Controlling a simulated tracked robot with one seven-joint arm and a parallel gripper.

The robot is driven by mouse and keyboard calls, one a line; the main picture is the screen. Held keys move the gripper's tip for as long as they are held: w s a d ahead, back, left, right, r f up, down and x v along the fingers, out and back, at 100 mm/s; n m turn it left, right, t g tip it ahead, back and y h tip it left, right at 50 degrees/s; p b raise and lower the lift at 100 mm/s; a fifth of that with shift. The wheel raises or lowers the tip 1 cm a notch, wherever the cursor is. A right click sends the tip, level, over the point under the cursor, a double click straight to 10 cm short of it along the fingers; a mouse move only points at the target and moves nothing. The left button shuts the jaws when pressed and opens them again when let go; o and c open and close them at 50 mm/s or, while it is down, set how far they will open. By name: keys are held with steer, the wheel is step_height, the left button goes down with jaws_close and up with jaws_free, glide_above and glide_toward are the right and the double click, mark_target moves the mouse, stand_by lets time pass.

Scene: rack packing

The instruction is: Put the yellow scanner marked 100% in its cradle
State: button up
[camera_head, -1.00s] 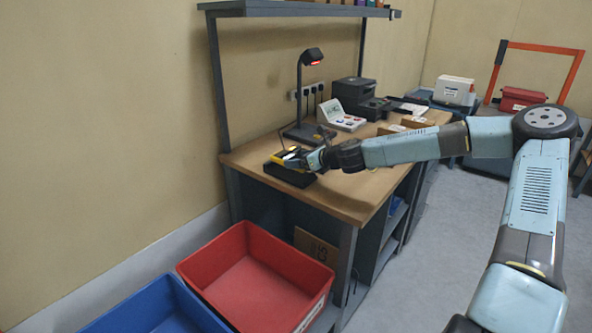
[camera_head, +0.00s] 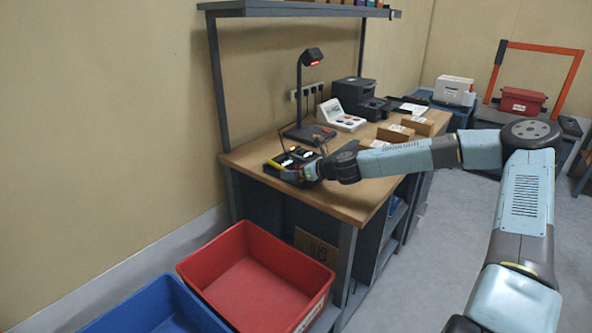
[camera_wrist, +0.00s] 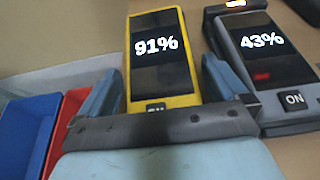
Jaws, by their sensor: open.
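A yellow scanner (camera_wrist: 160,55) with a dark screen reading 91% lies ahead of my gripper in the wrist view. A grey scanner (camera_wrist: 264,68) to its right reads 43%. No reading of 100% shows in either view. My gripper (camera_wrist: 163,70) is open, with its blue fingers on either side of the yellow scanner's lower part; I cannot tell whether they touch it. In the head view the yellow scanner (camera_head: 281,160) shows small at the bench's near-left corner, in or on a black holder (camera_head: 274,171). My gripper (camera_head: 302,174) is at its near right.
A scanner lamp on a stand (camera_head: 301,95) rises behind the holder. A white device (camera_head: 341,115), a dark printer (camera_head: 355,93) and several small boxes (camera_head: 396,133) stand farther back on the bench (camera_head: 355,203). Red (camera_head: 260,283) and blue (camera_head: 160,310) bins sit below.

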steer(key=shift+d, duration=0.1)
steer(key=v, duration=1.2)
